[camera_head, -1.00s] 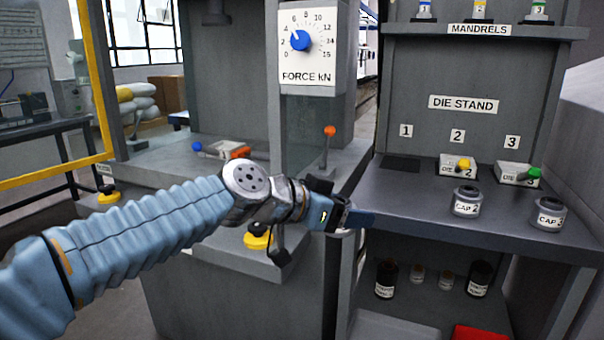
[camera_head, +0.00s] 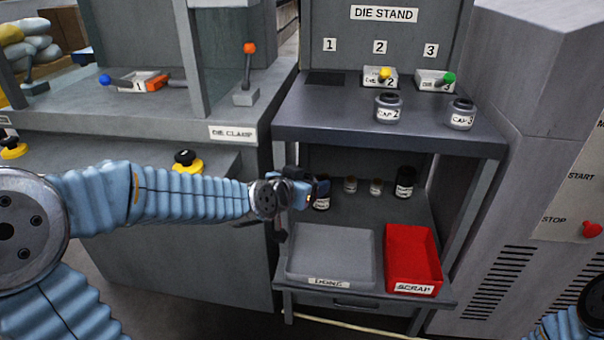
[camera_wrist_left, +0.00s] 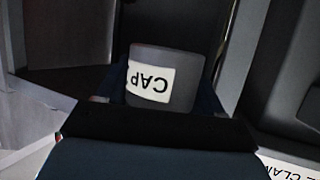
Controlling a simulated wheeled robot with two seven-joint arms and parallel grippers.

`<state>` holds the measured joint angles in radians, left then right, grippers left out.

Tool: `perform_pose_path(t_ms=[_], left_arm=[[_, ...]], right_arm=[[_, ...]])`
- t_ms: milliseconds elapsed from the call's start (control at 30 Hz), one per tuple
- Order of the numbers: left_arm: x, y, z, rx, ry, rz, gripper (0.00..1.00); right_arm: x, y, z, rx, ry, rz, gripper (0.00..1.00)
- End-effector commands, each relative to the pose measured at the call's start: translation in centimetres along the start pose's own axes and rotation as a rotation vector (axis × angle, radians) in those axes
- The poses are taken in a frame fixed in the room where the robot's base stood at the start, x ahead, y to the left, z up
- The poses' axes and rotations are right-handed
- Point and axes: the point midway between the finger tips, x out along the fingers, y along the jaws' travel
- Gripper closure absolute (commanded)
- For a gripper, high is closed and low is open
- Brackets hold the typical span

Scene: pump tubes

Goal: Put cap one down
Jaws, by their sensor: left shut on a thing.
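Cap one (camera_wrist_left: 165,80) shows in the left wrist view as a dark grey cap with a white label reading CAP; its number is hidden. My left gripper (camera_head: 318,187) is shut on it. In the head view the gripper is in front of the die stand (camera_head: 385,121), below its top shelf and to the left of its middle. The cap cannot be made out in the head view. Cap 2 (camera_head: 388,108) and cap 3 (camera_head: 460,115) stand upright on the top shelf's front part. My right gripper is out of view.
The top shelf's front left part is clear, before a dark recess (camera_head: 326,79) under number 1. Dies 2 (camera_head: 375,80) and 3 (camera_head: 430,82) sit behind the caps. Several bottles, a grey tray (camera_head: 332,230) and a red scrap bin (camera_head: 433,248) are below.

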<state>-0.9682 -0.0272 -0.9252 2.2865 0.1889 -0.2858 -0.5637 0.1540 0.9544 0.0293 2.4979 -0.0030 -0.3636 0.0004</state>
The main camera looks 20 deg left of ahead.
Motion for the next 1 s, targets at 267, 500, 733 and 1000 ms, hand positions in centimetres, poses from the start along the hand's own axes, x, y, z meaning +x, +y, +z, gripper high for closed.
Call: perform_pose_path(t_ms=[267,500,733,1000], left_arm=[[2.5,0.4,2.0,-0.007,-0.001,-0.037,0.75],[5.8,0.8,4.8,-0.031,-0.003,-0.088,0.75],[9.3,1.2,7.9,-0.060,-0.005,-0.139,0.75],[10.1,1.7,9.7,-0.072,-0.032,-0.123,0.75]], right_arm=[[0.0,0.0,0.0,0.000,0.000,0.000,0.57],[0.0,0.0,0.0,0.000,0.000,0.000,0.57],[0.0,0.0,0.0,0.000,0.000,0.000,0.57],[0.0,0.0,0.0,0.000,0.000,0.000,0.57]])
